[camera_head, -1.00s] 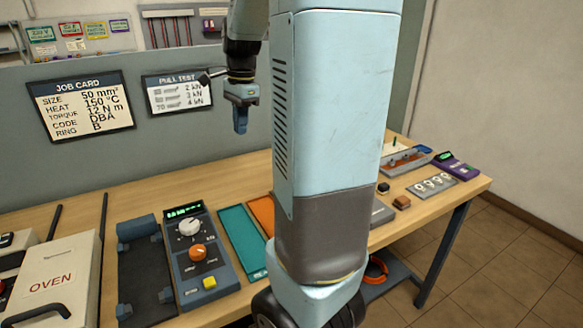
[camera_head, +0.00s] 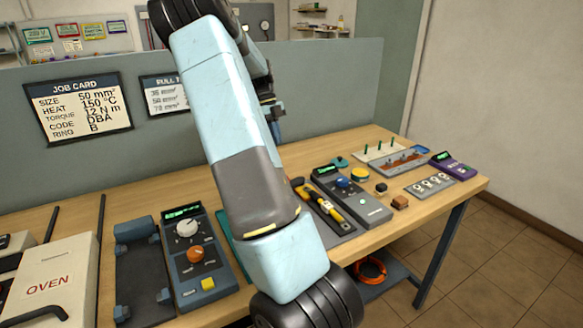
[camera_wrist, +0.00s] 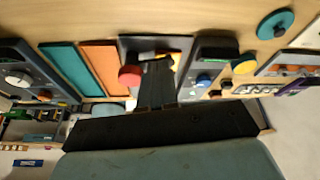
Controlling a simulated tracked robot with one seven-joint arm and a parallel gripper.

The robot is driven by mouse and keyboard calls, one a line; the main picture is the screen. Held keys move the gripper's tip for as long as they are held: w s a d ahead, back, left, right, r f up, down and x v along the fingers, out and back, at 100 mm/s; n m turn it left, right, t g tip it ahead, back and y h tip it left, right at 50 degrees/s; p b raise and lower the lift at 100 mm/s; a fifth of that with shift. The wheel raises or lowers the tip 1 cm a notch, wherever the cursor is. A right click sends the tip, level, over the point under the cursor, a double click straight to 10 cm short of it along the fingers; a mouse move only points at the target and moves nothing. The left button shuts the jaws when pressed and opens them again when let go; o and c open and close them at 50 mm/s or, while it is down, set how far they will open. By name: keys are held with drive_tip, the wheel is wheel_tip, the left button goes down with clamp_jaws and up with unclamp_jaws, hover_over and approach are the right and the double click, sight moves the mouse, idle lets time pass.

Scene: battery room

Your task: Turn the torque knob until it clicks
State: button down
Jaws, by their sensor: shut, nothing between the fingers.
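No label reading torque is legible on any knob, so I cannot tell which is the torque knob. A grey device (camera_head: 374,213) right of my arm has a blue knob (camera_head: 342,183), also seen in the wrist view (camera_wrist: 203,79). A device (camera_head: 204,272) at left has a white knob (camera_head: 187,228) and an orange knob (camera_head: 196,254). My gripper (camera_head: 275,130) is up beyond my arm, partly hidden by it. In the wrist view my gripper (camera_wrist: 157,80) is shut and empty, with a red round part (camera_wrist: 130,76) showing beside its fingers.
The job card (camera_head: 78,105) lists torque 12 N m. A yellow-black tool (camera_head: 325,205) lies left of the grey device. A teal disc (camera_head: 339,162), yellow button (camera_head: 359,174) and small blocks stand nearby. An oven (camera_head: 52,283) is at far left. A grey partition (camera_head: 330,110) backs the bench.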

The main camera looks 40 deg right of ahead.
sight(299, 177)
drive_tip(key=x, duration=0.9)
drive_tip(key=shift+d+f, duration=0.1)
drive_tip(key=shift+f, duration=0.05)
drive_tip(key=s, duration=0.3)
drive_tip(key=shift+f, duration=0.35)
drive_tip(key=shift+s, duration=0.65)
drive_tip(key=shift+s+d+m+y, duration=0.25)
drive_tip(key=shift+s+m+y, duration=0.35)
drive_tip(key=shift+s+m, duration=0.65)
drive_tip(key=shift+w+m, duration=0.25)
drive_tip(key=shift+w, duration=0.1)
